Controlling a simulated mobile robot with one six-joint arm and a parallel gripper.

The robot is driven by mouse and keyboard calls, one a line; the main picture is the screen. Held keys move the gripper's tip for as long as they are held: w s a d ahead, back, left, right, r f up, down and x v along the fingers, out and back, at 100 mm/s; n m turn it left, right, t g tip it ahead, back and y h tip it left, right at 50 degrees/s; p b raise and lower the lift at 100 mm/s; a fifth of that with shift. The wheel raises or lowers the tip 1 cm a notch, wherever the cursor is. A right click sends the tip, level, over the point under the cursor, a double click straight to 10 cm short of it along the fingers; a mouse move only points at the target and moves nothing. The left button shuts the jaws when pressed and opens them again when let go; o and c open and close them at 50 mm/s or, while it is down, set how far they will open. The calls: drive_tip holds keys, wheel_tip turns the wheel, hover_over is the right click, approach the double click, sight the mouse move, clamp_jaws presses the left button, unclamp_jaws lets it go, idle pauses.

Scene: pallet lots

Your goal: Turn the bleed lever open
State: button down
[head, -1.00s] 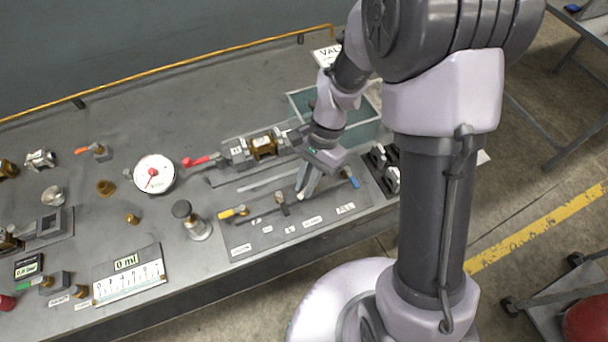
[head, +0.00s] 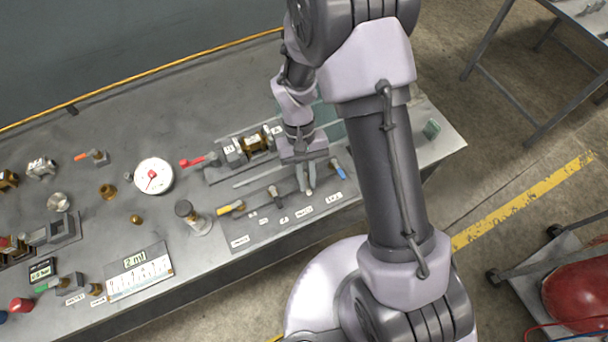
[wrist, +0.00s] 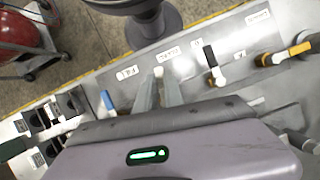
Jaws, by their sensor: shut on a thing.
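A row of small levers stands on a grey panel (head: 262,228) at the front of the bench. One has a yellow handle (head: 230,209), one a black handle (head: 273,191) and one a blue handle (head: 338,168). My gripper (head: 307,190) is down between the black and blue levers. In the wrist view my gripper (wrist: 160,88) is shut on a lever with a pale tip (wrist: 158,71), mostly hidden by the fingers. The label beyond it (wrist: 168,56) is too small to read surely, so I cannot confirm it is the bleed lever.
A plunger-like post (head: 190,215) stands beside the panel's left edge. A red tank (head: 580,285) is on the floor at right.

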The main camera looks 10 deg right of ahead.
drive_tip(key=shift+w+d+n+h+p, duration=0.1)
drive_tip(key=shift+d+n+h+p, duration=0.1)
drive_tip(key=shift+n, duration=0.35)
drive_tip(key=shift+d+n+h+p, duration=0.1)
drive_tip(key=shift+n+h+p, duration=0.1)
drive_tip(key=shift+n, duration=0.35)
drive_tip(key=c, duration=1.5)
unclamp_jaws()
drive_tip(key=shift+o, duration=0.2)
drive_tip(key=shift+r, duration=0.1)
drive_tip(key=p+v, duration=0.5)
drive_tip(key=v, duration=1.2)
drive_tip(key=shift+r, duration=0.2)
drive_tip(key=shift+a, duration=0.15)
